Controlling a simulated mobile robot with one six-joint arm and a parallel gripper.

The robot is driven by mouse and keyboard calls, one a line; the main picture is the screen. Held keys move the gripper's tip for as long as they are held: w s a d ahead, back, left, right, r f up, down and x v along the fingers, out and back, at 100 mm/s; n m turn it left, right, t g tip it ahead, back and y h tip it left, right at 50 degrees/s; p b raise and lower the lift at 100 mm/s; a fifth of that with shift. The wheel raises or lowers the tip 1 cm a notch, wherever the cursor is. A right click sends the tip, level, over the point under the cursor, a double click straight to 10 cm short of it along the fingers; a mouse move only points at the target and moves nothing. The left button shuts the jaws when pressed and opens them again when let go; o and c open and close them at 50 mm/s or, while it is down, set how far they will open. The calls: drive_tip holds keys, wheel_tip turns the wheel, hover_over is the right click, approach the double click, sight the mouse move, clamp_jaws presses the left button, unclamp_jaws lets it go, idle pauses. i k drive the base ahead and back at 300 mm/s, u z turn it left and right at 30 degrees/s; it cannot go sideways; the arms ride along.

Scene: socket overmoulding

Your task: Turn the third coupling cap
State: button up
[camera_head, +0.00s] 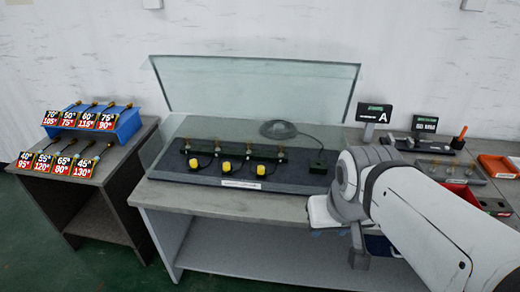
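A row of three yellow caps stands along the front of a dark fixture plate (205,178) on the middle bench. They are the left cap (193,163), the middle cap (225,167) and the right cap (260,170), which is third from the left. Small brass fittings sit on a dark bar behind them. My gripper (322,212) is at the bench's front edge, right of the fixture and apart from the caps. Its fingers cannot be made out, so its opening and anything in it are hidden.
A clear upright panel (255,88) stands behind the fixture. A black block (318,164) with a coiled cable (280,130) is at the plate's right. A left table holds a blue rack (128,122) and angle-labelled tools. Orange bins (497,166) are at far right.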

sight(261, 171)
drive_tip(key=z, duration=0.05)
drive_tip(key=i, duration=1)
drive_tip(key=u, duration=0.05)
